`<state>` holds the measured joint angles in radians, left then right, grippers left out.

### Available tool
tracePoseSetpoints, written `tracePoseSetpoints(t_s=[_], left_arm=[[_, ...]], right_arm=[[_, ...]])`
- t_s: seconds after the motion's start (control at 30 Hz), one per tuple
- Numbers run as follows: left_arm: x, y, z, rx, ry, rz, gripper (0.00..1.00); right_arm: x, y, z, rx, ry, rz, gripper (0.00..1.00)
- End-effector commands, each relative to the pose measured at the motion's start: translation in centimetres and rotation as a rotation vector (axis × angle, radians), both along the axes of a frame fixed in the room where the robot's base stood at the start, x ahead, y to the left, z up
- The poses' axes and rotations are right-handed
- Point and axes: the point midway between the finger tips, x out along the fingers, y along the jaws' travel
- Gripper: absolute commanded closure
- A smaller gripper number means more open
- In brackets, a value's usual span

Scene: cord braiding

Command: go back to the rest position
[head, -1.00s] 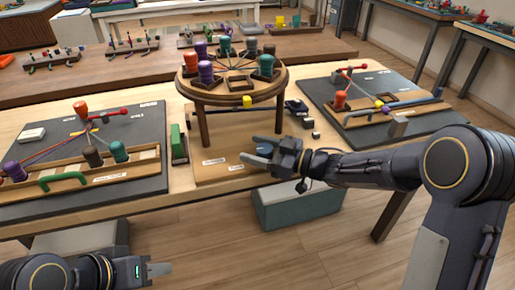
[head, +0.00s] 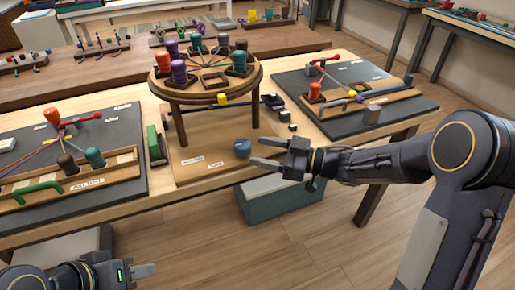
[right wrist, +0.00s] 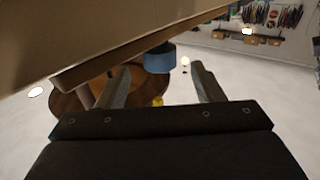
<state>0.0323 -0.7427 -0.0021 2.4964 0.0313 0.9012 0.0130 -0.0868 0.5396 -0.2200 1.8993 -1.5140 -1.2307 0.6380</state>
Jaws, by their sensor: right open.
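A dark board (head: 120,125) with bobbins and cords lies left of the stand; another (head: 415,108) lies right. A green block (head: 155,145) stands by the left board. A grey-green bin (head: 280,200) is under the table. Open floor lies in front of the table.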

Motion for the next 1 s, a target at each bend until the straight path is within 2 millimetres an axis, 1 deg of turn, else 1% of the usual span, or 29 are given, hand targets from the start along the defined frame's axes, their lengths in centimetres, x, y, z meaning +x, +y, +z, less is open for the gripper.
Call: tracePoseSetpoints(t_s=[0.37, 0.47, 0.57, 0.63, 0.67, 0.7, 0.77, 0.8, 0.87, 0.9, 0.97, 1.0], left_arm=[[0.0, 0.0, 0.0, 0.000, 0.000, 0.000, 0.64], [0.0, 0.0, 0.0, 0.000, 0.000, 0.000, 0.64], [0.0, 0.0, 0.0, 0.000, 0.000, 0.000, 0.64], [0.0, 0.0, 0.0, 0.000, 0.000, 0.000, 0.64], [0.0, 0.0, 0.0, 0.000, 0.000, 0.000, 0.64], [0.0, 0.0, 0.0, 0.000, 0.000, 0.000, 0.64], [0.0, 0.0, 0.0, 0.000, 0.000, 0.000, 0.64], [0.0, 0.0, 0.0, 0.000, 0.000, 0.000, 0.64], [0.0, 0.0, 0.0, 0.000, 0.000, 0.000, 0.64], [0.0, 0.0, 0.0, 0.000, 0.000, 0.000, 0.64], [0.0, 0.0, 0.0, 0.000, 0.000, 0.000, 0.64], [0.0, 0.0, 0.0, 0.000, 0.000, 0.000, 0.64]], right_arm=[[0.1, 0.0, 0.1, -0.002, -0.002, -0.004, 0.39], [0.7, -0.8, 0.8, -0.012, -0.013, -0.066, 0.39], [2.2, -3.4, 2.7, -0.046, -0.030, -0.244, 0.39], [3.1, -6.7, 4.5, -0.082, -0.022, -0.441, 0.39], [3.2, -8.5, 5.2, -0.101, -0.007, -0.533, 0.39], [3.0, -10.9, 5.8, -0.125, 0.026, -0.653, 0.39], [1.8, -14.3, 6.1, -0.160, 0.100, -0.812, 0.39], [0.4, -16.4, 6.1, -0.181, 0.164, -0.903, 0.39], [-2.2, -18.9, 5.4, -0.210, 0.278, -1.016, 0.39], [-4.3, -20.0, 4.7, -0.227, 0.363, -1.071, 0.39], [-7.7, -21.0, 3.5, -0.249, 0.493, -1.123, 0.39], [-9.9, -21.2, 2.6, -0.260, 0.576, -1.138, 0.39]])
